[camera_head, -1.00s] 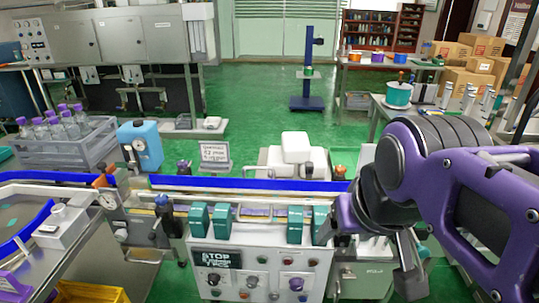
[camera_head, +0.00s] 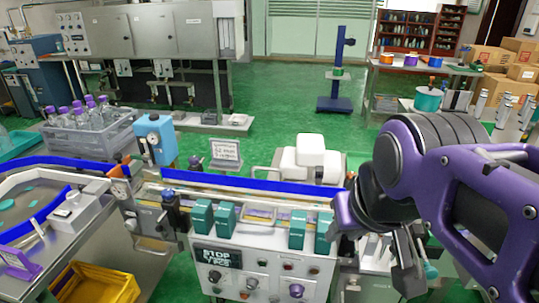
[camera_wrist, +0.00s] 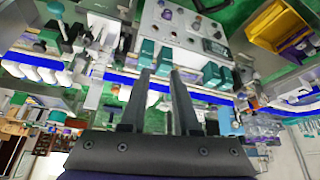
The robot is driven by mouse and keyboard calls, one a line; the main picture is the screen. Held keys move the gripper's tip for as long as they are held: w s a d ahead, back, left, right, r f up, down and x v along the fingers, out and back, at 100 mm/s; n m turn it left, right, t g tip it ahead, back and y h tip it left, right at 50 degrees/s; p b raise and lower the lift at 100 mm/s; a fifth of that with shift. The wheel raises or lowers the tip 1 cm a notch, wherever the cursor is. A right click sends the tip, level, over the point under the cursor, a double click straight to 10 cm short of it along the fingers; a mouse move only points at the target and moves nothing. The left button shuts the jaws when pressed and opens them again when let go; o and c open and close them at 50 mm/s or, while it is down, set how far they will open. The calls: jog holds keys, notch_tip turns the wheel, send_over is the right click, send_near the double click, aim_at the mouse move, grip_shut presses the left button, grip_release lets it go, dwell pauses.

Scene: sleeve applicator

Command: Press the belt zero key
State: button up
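The control panel (camera_head: 262,275) is on the white front of the belt machine, below the belt. It carries a dark STOP sign, several small buttons and dark and purple knobs; it also shows upside down in the wrist view (camera_wrist: 185,28). Labels at the keys are too small to read, so I cannot tell which one is the belt zero key. My gripper (camera_head: 408,278) hangs to the right of the panel, apart from it, fingers pointing down. In the wrist view its two fingers (camera_wrist: 159,72) are apart with nothing held between them.
Teal blocks (camera_head: 297,230) stand along the belt above the panel. Green floor (camera_head: 270,105) is open behind the machine.

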grip_shut()
dwell(1.3)
